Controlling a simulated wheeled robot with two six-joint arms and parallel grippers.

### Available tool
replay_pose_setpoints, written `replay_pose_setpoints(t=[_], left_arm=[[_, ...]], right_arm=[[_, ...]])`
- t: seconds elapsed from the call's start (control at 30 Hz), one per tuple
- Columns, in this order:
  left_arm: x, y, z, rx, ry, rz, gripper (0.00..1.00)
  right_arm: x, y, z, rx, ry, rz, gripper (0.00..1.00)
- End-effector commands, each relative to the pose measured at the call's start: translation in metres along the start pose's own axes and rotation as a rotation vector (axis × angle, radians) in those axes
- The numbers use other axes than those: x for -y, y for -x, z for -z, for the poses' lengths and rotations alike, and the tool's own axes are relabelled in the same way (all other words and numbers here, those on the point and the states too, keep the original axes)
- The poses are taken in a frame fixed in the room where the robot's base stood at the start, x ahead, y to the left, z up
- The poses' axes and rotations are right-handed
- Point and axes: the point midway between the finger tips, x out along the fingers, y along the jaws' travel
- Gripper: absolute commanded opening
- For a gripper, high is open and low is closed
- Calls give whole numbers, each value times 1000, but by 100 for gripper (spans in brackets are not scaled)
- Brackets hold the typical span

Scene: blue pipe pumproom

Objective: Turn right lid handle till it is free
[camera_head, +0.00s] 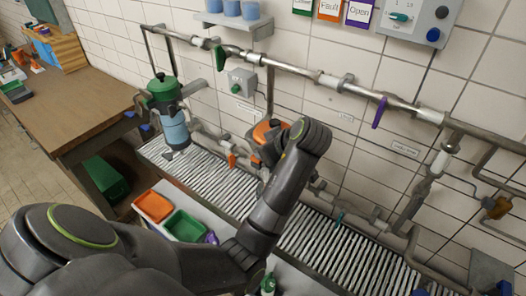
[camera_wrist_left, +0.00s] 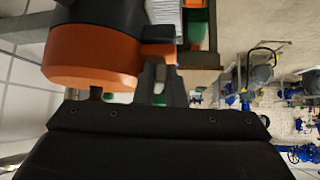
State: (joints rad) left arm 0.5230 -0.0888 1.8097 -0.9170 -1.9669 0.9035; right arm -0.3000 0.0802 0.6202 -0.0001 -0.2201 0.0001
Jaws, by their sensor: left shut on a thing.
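The right lid is orange with a black part. It shows behind my left arm in the head view (camera_head: 265,130) and large at the upper left in the left wrist view (camera_wrist_left: 92,62). A short orange handle (camera_wrist_left: 158,53) sticks out from its side. My left gripper (camera_wrist_left: 160,74) is at this handle and shut on it, though its fingers show only in part. In the head view my forearm and wrist hide the gripper and most of the housing below the lid. My right gripper is in neither view.
A green-lidded housing with a blue bowl (camera_head: 168,108) stands left of the orange lid. A grey pipe (camera_head: 330,82) with green and purple handles runs along the tiled wall. Orange (camera_head: 154,206) and green (camera_head: 184,226) trays lie below. A slatted grating (camera_head: 335,240) covers the floor channel.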

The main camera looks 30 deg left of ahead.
Motion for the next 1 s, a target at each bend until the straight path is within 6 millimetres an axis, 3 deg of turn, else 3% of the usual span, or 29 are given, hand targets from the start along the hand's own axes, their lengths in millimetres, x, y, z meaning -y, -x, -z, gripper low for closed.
replay_pose_setpoints(t=[0.67,0.7,0.77,1.0], left_arm=[[-1,-1,0,1,47,49,0],[-1,-1,0,1,47,49,11],[-1,-1,0,1,47,49,19],[-2,0,0,0,46,47,19]], right_arm=[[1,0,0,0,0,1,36],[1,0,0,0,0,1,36],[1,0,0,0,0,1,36],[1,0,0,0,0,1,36]])
